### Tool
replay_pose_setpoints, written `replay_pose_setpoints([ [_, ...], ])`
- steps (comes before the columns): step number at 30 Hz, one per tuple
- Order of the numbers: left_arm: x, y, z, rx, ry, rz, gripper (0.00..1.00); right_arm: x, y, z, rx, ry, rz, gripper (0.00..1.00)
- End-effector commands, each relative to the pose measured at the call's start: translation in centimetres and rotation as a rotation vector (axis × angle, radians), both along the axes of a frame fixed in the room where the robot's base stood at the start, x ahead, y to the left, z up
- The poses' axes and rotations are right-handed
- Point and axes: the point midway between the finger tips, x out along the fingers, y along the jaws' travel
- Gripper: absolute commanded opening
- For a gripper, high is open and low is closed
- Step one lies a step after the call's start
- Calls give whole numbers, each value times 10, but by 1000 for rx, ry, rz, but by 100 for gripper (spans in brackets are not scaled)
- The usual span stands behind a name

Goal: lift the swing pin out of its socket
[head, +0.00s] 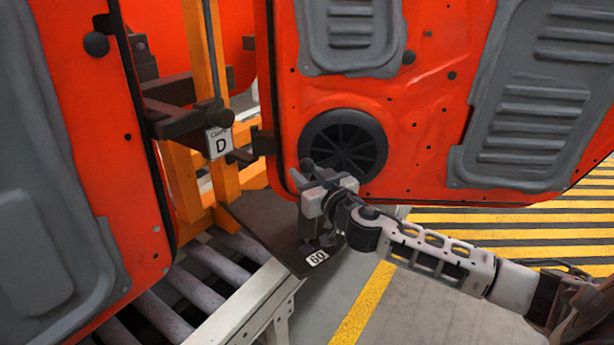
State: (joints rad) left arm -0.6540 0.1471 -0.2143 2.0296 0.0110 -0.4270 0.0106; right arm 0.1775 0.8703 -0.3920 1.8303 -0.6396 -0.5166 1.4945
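My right gripper (322,205) is low in the middle of the head view, in front of the lower corner of an orange door. Its arm comes in from the lower right. Its fingers are dark and blend with dark parts just below it, above a dark plate (265,228) bearing a "60" label (317,257). I cannot tell whether the fingers are open or closed on anything. The swing pin and its socket cannot be made out clearly; they may be among the dark parts at the gripper. My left gripper is not in view.
The orange door (425,115) with grey panels stands close behind my gripper. Another orange door (95,130) fills the left. Between them are a yellow post (200,50), dark brackets and a "D" label (219,143). Rollers (160,316) lie below. Striped floor (480,218) is at right.

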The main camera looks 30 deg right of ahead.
Motion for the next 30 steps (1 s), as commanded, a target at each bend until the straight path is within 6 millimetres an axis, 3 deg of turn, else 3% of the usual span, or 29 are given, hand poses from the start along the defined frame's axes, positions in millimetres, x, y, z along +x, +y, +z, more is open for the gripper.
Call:
replay_pose_setpoints([
  [8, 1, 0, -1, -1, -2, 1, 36, -10, 1, -5, 1, 6, 1, 31],
  [18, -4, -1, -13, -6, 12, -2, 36, -69, 5, -6, 3, 8, 1, 31],
  [30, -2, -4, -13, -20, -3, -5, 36, -134, 9, -4, 3, 5, 0, 31],
])
